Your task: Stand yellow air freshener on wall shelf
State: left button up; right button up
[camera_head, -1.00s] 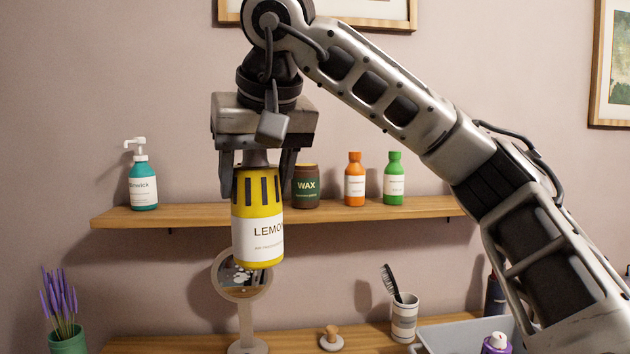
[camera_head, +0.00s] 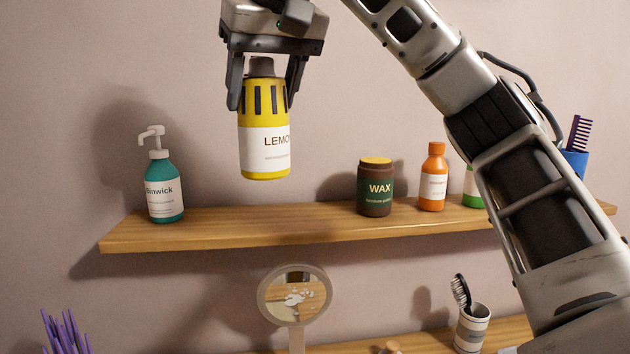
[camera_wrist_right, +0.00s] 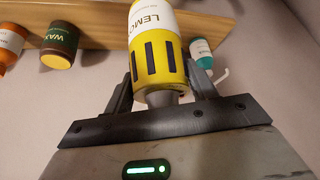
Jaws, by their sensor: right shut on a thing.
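The yellow air freshener (camera_head: 264,130), with a white lemon label and a grey top, hangs upright in my right gripper (camera_head: 264,92). The gripper's fingers are shut on its upper part from both sides. Its base is in the air, above the level of the wooden wall shelf (camera_head: 275,226) and apart from it in the picture. In the right wrist view the air freshener (camera_wrist_right: 158,50) sits between the fingers (camera_wrist_right: 160,88), with the shelf (camera_wrist_right: 105,25) behind it. My left gripper is not in view.
A teal pump bottle (camera_head: 163,186) stands on the shelf's left part. A brown wax jar (camera_head: 375,187), an orange bottle (camera_head: 433,177) and a partly hidden green bottle (camera_head: 472,188) stand to the right. The shelf between pump bottle and jar is clear. A round mirror (camera_head: 294,295) is below.

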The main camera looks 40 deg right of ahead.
jog(key=w+d+f+p, duration=0.1)
jog(key=w+d+f, duration=0.5)
jog(key=w+f, duration=0.3)
jog(key=shift+w+d+f+p, duration=0.25)
jog(key=shift+w+f+p, duration=0.05)
jog(key=shift+f, duration=1.25)
jog(key=o, duration=1.4)
jog(key=shift+f, duration=0.15)
jog(key=shift+c, duration=0.2)
jog(key=v, duration=1.2)
jog(key=shift+r+b, duration=0.25)
jog(key=shift+b, duration=0.1)
